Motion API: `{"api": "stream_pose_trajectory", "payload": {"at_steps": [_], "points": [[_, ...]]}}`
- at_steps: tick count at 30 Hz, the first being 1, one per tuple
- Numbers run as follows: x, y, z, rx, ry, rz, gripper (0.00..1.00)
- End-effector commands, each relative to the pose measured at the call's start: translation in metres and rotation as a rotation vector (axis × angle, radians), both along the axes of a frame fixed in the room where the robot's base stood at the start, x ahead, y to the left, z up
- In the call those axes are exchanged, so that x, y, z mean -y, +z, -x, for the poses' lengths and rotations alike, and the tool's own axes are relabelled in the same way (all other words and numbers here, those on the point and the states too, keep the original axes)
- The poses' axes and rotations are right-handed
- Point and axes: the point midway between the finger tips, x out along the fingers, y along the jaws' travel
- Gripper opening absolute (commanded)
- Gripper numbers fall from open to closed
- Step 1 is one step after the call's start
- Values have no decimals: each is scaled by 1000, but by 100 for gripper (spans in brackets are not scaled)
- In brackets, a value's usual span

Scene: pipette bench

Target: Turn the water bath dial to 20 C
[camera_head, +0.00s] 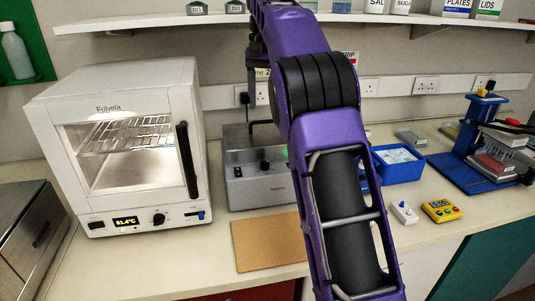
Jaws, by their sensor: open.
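A low grey metal unit (244,190) stands on the bench between the white oven and my purple arm. It looks like the water bath. The dial's setting cannot be read. My purple arm crosses the middle of the view from bottom to top.
A white oven (125,150) with a lit display stands at left. A brown board (268,243) lies in front of the grey unit. At right are a blue tray (399,172), a yellow timer (441,211), a white device (404,212) and a blue stand (462,171). A shelf (150,22) runs above.

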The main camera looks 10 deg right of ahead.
Motion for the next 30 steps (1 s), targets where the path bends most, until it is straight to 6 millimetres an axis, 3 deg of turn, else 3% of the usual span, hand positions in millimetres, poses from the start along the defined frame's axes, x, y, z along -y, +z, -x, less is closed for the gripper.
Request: {"api": "stream_pose_trajectory", "payload": {"at_steps": [8,21,30], "points": [[0,-37,1,-4,2,2,63],[0,-129,1,-2,2,4,63],[0,-165,0,1,2,5,63]]}}
